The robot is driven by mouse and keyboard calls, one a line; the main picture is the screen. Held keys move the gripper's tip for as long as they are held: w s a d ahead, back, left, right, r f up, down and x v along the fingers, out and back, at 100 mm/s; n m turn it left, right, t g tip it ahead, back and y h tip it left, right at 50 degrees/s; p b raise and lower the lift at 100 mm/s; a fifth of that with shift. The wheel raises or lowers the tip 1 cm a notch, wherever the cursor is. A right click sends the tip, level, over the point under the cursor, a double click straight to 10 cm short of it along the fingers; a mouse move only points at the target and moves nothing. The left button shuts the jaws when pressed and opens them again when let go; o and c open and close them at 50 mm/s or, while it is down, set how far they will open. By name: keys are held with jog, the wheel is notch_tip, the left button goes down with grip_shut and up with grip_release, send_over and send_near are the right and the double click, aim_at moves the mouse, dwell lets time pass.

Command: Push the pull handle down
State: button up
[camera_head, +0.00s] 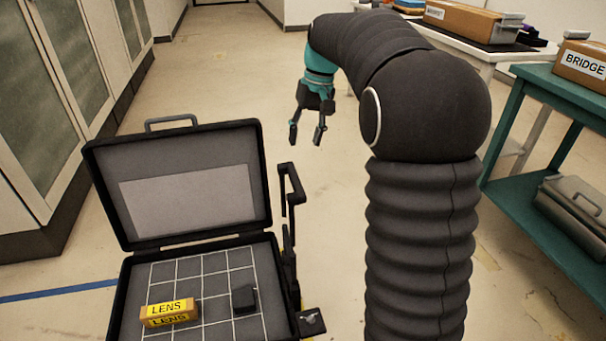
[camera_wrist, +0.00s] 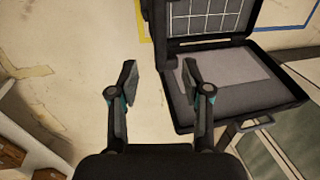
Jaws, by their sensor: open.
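The black pull handle (camera_head: 291,182) stands raised on posts at the right side of the open black case (camera_head: 184,128). In the wrist view a dark upright part at the case's side, which looks like the pull handle (camera_wrist: 157,32), shows beyond the fingers. My gripper (camera_head: 306,137) is open and empty, up in the air beyond and slightly right of the handle, apart from it. In the wrist view its two fingers (camera_wrist: 158,80) are spread with bare floor between them. The open case (camera_wrist: 285,103) lies to their right.
Inside the case are a yellow-labelled LENS box (camera_head: 170,312) and a small black block (camera_head: 244,298). A grey carry handle (camera_head: 172,122) tops the raised lid. Cabinets (camera_head: 60,90) line the left. A teal cart (camera_head: 548,95) stands right. Floor behind the case is clear.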

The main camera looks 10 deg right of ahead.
aim_at(297, 178)
jog(key=f, duration=0.4)
jog(key=a+f, duration=0.1)
jog(key=f, duration=0.3)
jog(key=a+f, duration=0.1)
jog(key=f, duration=0.2)
jog(key=shift+a+f+b, duration=0.15)
jog(key=shift+f+b, duration=0.25)
